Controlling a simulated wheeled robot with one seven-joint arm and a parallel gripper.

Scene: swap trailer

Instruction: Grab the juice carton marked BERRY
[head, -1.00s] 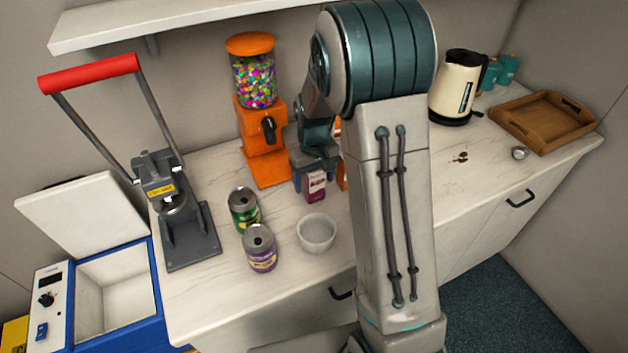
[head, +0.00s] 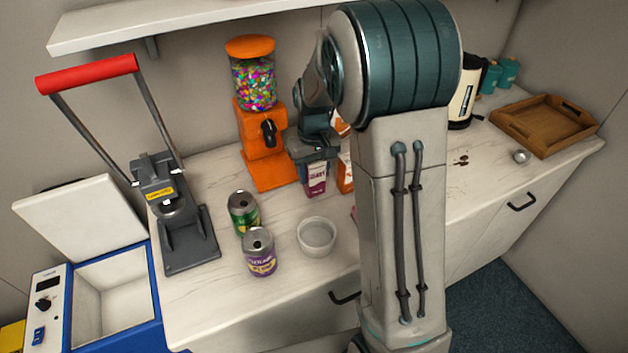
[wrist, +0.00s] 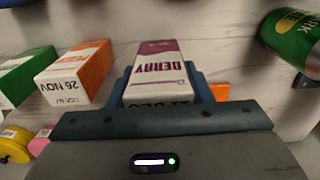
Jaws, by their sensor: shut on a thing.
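The BERRY carton (wrist: 158,70) is white with a dark magenta top and magenta lettering, and sits between my fingers in the wrist view. In the head view the carton (head: 316,180) shows below my gripper (head: 315,160), behind the white bowl. My gripper also fills the lower middle of the wrist view (wrist: 162,88), with a blue finger on each side of the carton. It is shut on the carton. I cannot tell whether the carton's base touches the counter.
An orange-and-white carton (wrist: 78,72) and a green one (wrist: 25,72) stand near the BERRY carton. A green can (head: 243,213), a purple can (head: 259,252) and a white bowl (head: 316,237) stand in front. The orange candy dispenser (head: 262,150) is close on the left.

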